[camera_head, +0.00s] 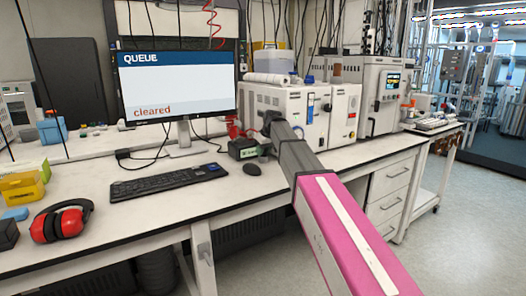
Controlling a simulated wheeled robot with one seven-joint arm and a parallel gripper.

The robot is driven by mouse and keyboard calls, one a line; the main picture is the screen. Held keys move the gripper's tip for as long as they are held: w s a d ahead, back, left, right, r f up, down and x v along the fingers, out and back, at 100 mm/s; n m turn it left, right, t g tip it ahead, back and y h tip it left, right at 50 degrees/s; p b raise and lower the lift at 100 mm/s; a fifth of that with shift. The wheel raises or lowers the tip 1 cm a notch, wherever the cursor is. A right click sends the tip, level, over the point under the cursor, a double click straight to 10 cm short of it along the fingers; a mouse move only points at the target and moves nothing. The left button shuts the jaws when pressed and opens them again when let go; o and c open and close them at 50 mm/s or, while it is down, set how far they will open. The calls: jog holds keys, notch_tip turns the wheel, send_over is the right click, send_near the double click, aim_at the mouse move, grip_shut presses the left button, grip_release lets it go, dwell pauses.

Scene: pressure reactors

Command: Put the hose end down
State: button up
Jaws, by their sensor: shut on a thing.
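My arm reaches from the lower right over the bench, its dark far end in front of the white instruments. My gripper (268,121) is at that far end, small and dark, shut on the hose end. The fingers and the hose end are too small and too hidden to make out. A red item (235,127) shows just left of the gripper; I cannot tell what it is. A coiled red hose (212,22) hangs at the top, behind the monitor.
The white bench (130,215) carries a monitor (180,85) reading "QUEUE" and "cleared", a keyboard (167,180), a mouse (252,169), a dark green-labelled box (244,149) and red ear defenders (62,221). White instruments (340,112) stand behind my arm. Bare bench shows in front of the keyboard.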

jog(key=shift+s+f, duration=0.1)
jog(key=shift+f, duration=0.2)
jog(key=shift+s+d+f, duration=0.1)
jog(key=shift+f, duration=0.2)
jog(key=o, duration=0.9)
jog(key=shift+o, duration=0.7)
jog(key=shift+r, duration=0.6)
jog(key=v, duration=1.2)
jog(key=shift+r, duration=0.15)
